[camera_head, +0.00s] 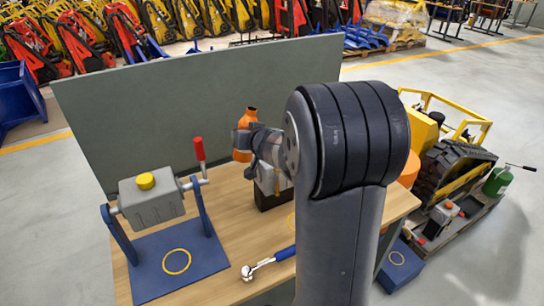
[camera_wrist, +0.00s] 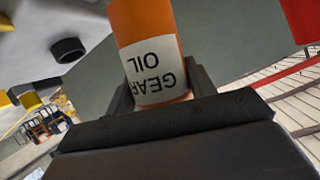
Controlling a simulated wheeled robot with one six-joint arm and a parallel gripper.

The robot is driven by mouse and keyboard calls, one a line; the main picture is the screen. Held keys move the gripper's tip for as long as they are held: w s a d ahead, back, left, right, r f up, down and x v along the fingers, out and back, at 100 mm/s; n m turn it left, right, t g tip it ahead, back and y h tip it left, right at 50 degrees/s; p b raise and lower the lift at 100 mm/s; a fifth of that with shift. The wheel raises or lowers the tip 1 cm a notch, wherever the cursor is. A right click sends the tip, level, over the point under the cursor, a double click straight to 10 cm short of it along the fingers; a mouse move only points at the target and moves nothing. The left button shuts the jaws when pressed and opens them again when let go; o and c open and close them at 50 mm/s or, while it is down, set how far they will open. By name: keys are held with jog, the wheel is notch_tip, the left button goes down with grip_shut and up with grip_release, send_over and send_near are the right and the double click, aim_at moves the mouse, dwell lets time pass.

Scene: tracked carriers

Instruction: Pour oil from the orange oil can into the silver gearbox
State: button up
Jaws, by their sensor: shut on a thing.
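The silver gearbox (camera_head: 152,199) hangs between the two blue posts of a stand at the bench's left. A yellow cap (camera_head: 146,181) sits on its top, and a red-handled crank (camera_head: 199,150) is at its right side. My gripper (camera_head: 244,140) is shut around the orange oil can (camera_head: 251,115), held above the bench to the right of the gearbox and apart from it. The can looks near upright in the head view. In the wrist view the can (camera_wrist: 150,25) is between both fingers, its "GEAR OIL" label upside down. The can's far end is out of that view.
A grey panel (camera_head: 190,100) closes the back. A black-based box (camera_head: 272,196) stands below my gripper, partly hidden. A yellow tracked carrier (camera_head: 455,165) stands at right.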

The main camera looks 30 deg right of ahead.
jog(key=shift+a+f+n+h+b, duration=0.25)
jog(key=shift+n+h+b, duration=0.35)
jog(key=shift+b, duration=1.25)
jog(key=shift+n+b, duration=0.3)
jog(key=shift+b, duration=0.3)
